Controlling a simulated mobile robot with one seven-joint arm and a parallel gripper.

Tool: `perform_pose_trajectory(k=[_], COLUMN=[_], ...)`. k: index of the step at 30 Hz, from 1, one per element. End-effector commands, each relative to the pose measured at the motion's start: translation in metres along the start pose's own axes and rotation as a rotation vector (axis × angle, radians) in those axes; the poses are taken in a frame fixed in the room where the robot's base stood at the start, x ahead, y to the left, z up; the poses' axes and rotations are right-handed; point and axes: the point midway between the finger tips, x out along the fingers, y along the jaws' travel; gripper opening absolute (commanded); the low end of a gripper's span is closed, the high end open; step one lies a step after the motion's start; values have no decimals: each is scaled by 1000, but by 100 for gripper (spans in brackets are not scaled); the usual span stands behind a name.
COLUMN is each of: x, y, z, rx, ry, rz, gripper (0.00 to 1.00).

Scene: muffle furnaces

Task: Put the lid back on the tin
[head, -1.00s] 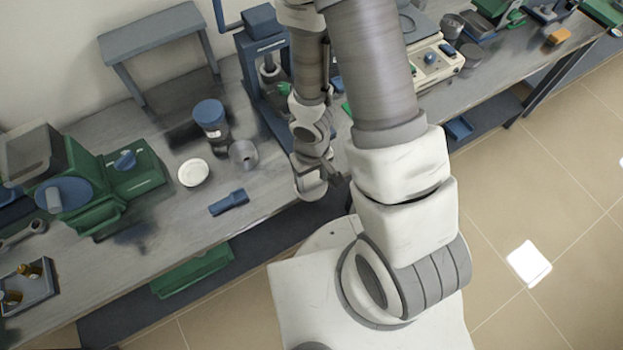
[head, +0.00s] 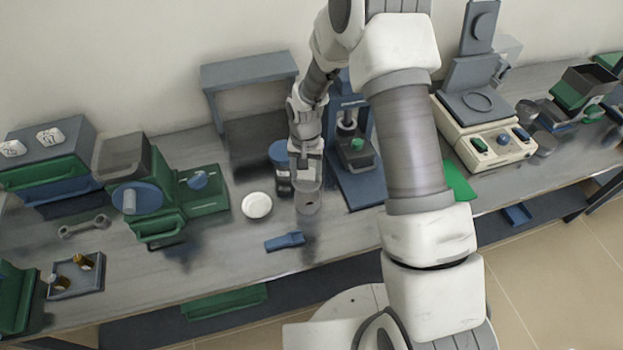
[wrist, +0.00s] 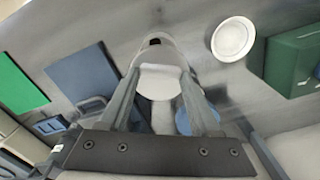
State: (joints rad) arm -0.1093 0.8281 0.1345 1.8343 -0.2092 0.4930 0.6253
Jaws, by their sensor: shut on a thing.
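My gripper (wrist: 160,82) is shut on a pale grey, round-edged piece, which looks like the lid (wrist: 160,84); its face is partly hidden between the fingers. The grey tin (head: 308,203) stands on the bench, just below my gripper (head: 306,172) in the head view. In the wrist view the tin (wrist: 156,51) shows just beyond the fingertips, with a dark spot on it. The lid overlaps the tin in this view, and I cannot tell whether they touch.
A white round dish (head: 257,205) lies left of the tin. A blue-topped jar (head: 280,155) stands close behind my gripper. A blue flat tool (head: 285,241) lies in front, and a blue press (head: 365,185) stands to the right.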

Motion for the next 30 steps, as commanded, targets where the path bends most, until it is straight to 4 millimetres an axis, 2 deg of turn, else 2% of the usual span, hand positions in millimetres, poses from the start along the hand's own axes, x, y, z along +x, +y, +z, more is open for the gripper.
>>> perform_pose_trajectory(k=[18,30], x=[42,44], y=[0,0], z=[0,0], rx=[-2,-2], ry=[1,1], rz=[0,0], gripper=[10,10])
